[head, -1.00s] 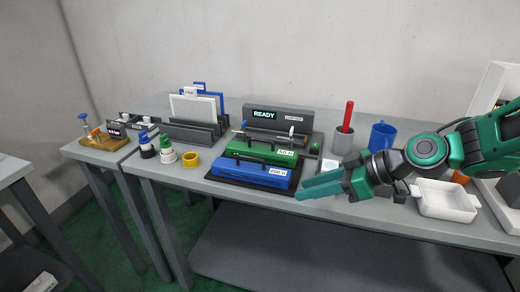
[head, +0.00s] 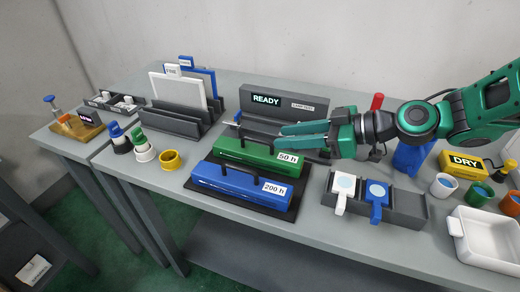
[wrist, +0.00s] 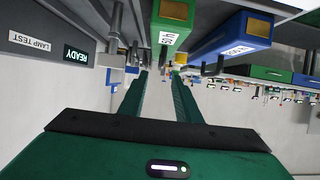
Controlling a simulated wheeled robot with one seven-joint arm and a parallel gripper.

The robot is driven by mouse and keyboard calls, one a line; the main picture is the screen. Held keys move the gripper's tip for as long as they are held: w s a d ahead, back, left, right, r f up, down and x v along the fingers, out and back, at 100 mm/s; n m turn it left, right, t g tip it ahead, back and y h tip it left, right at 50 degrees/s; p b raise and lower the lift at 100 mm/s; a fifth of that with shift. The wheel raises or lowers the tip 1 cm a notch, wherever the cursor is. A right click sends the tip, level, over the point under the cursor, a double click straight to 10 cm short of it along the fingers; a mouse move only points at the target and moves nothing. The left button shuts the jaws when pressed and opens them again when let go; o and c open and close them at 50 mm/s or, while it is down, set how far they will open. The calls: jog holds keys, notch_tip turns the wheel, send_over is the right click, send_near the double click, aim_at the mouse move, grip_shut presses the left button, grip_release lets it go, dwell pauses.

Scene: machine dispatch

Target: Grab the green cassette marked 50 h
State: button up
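The green cassette (head: 245,150) has a white "50 h" label and lies on a dark tray (head: 207,159). It also shows upside down in the wrist view (wrist: 172,38). A blue cassette (head: 228,183) marked "200 h" lies in front of it and also shows in the wrist view (wrist: 232,38). My gripper (head: 282,135) reaches in from the right, fingers pointing left, over the back right of the green cassette. In the wrist view the two fingers (wrist: 160,75) are apart with nothing held. Whether they touch the cassette I cannot tell.
A grey machine (head: 285,107) reading "READY" stands behind. A rack (head: 182,122) with panels stands behind left. A yellow ring (head: 171,159) sits left. A holder (head: 405,210) with white and blue tags, a white tray (head: 487,240) and a yellow "DRY" box (head: 465,163) are right.

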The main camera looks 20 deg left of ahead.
aim_at(257, 140)
jog(key=x, duration=0.9)
jog(key=shift+a+f, duration=0.1)
jog(key=shift+c, duration=0.2)
grip_shut()
dwell(1.1)
